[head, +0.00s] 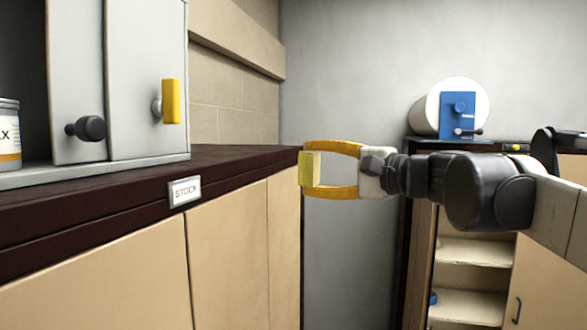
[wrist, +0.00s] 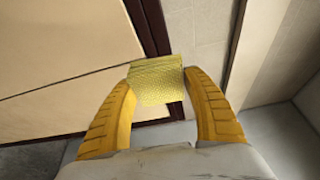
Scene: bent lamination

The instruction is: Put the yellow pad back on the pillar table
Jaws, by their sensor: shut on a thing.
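The yellow pad (head: 309,169) is a small pale-yellow block between the fingertips of my gripper (head: 318,170). The gripper has orange-yellow fingers and is shut on the pad, held in the air by the right end of the dark-topped counter. In the wrist view the textured pad (wrist: 157,80) sits between the two fingertips (wrist: 158,88), with the cabinet side behind it. I cannot tell which piece of furniture is the pillar table.
The dark counter (head: 100,205) bears a STOCK label (head: 184,191) and a grey cabinet (head: 145,90) with a yellow handle (head: 171,101). At the right, a dark-topped shelf unit (head: 470,250) carries a white roll with a blue holder (head: 458,115).

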